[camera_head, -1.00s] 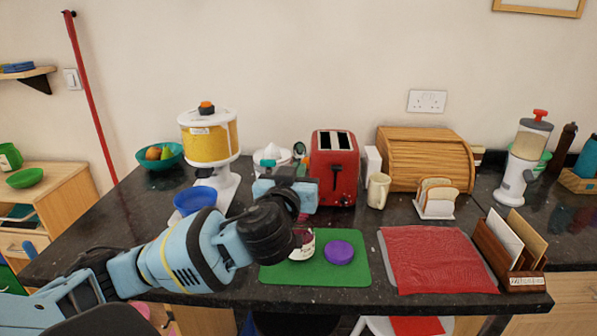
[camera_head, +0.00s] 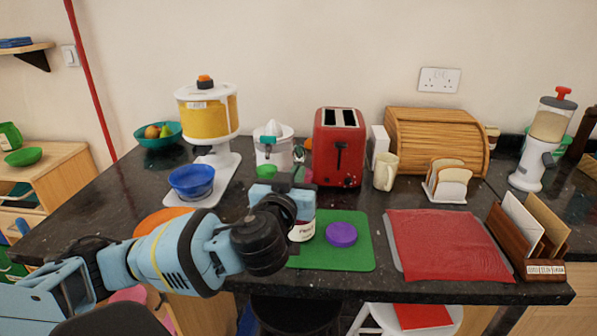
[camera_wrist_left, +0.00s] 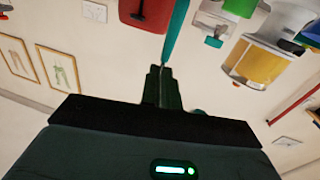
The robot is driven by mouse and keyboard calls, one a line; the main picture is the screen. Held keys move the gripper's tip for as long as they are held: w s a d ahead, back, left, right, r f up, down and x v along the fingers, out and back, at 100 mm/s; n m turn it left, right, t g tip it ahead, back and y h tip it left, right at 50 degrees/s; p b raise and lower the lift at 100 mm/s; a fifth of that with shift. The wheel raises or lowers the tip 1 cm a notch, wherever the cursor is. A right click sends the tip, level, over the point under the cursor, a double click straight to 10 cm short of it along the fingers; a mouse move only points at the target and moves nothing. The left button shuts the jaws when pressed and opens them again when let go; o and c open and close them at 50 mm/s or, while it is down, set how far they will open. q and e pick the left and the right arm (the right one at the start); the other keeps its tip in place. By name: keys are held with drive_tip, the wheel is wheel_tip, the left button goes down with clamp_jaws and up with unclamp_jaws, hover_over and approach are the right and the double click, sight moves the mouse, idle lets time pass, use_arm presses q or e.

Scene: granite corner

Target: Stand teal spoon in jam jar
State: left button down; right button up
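The jam jar (camera_head: 303,231) stands on a green mat (camera_head: 358,260), partly hidden behind my left arm. A purple lid (camera_head: 341,234) lies on the mat to its right. My left gripper (camera_head: 296,178) is above and behind the jar in the head view, in front of the juicer and toaster. In the left wrist view the fingers (camera_wrist_left: 162,84) are closed on the narrow teal spoon (camera_wrist_left: 175,32), which extends away from them past the top edge. The spoon's far end is out of that view. I cannot clearly make out the spoon in the head view. My right gripper is not in view.
A red toaster (camera_head: 339,150) and white juicer (camera_head: 273,148) stand behind the mat, with a cream mug (camera_head: 386,172) to the right. A blue bowl (camera_head: 192,182) is at the left. A red cloth (camera_head: 448,247) and letter rack (camera_head: 522,245) lie right of the mat.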

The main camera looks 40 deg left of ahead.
use_arm(q)
drive_tip(key=shift+f+b, duration=1.15)
drive_tip(key=shift+f, duration=1.35)
drive_tip(key=shift+f+b, duration=0.1)
drive_tip(key=shift+b, duration=0.2)
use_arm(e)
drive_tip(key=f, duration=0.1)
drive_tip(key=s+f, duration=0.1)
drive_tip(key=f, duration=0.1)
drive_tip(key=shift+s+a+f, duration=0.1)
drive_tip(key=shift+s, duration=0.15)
use_arm(q)
drive_tip(key=c, duration=1.6)
unclamp_jaws()
drive_tip(key=shift+o, duration=0.2)
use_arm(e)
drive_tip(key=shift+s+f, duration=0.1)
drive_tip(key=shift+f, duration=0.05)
